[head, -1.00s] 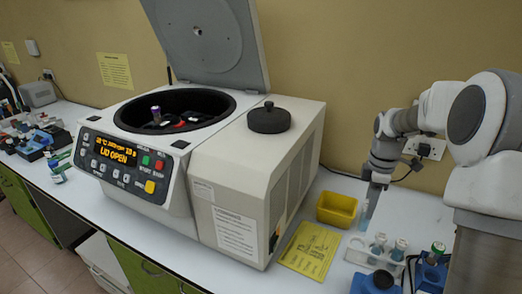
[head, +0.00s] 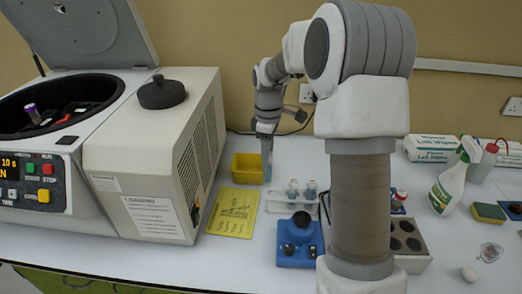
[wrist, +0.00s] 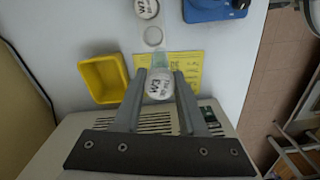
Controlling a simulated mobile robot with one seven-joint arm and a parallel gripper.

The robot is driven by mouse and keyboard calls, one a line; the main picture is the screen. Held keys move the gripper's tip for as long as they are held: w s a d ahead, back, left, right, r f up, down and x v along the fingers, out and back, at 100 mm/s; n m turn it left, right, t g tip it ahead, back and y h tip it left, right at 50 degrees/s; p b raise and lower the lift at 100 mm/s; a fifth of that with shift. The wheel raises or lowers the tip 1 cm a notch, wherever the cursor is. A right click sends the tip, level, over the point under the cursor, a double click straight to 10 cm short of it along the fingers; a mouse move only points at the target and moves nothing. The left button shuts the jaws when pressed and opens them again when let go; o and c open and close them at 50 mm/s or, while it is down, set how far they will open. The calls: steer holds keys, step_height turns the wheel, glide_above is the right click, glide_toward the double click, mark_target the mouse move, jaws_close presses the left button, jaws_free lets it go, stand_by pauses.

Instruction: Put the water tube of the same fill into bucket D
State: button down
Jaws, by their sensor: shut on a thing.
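My gripper (head: 267,132) is shut on a tube (head: 267,163), which hangs upright between the yellow tray and the tube rack. In the wrist view, its white cap (wrist: 159,88) reads W3 between the fingers. Two more capped tubes (head: 293,188) (head: 311,188) stand in the clear rack (head: 284,207). The open centrifuge (head: 150,150) is at the left, and a purple-capped tube (head: 32,113) stands in its bowl. Bucket letters cannot be read, and the fill levels are too small to compare.
A yellow tray (head: 247,167) and a yellow sheet (head: 232,212) lie between centrifuge and rack. A blue device (head: 300,243) stands in front of the rack. My arm hides part of the bench. A spray bottle (head: 453,178) and grey block (head: 405,235) are at right.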

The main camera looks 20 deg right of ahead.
steer(key=s+a+r+m, duration=0.2)
steer(key=a+m, duration=0.6)
steer(key=m, duration=0.6)
steer(key=shift+r, duration=0.15)
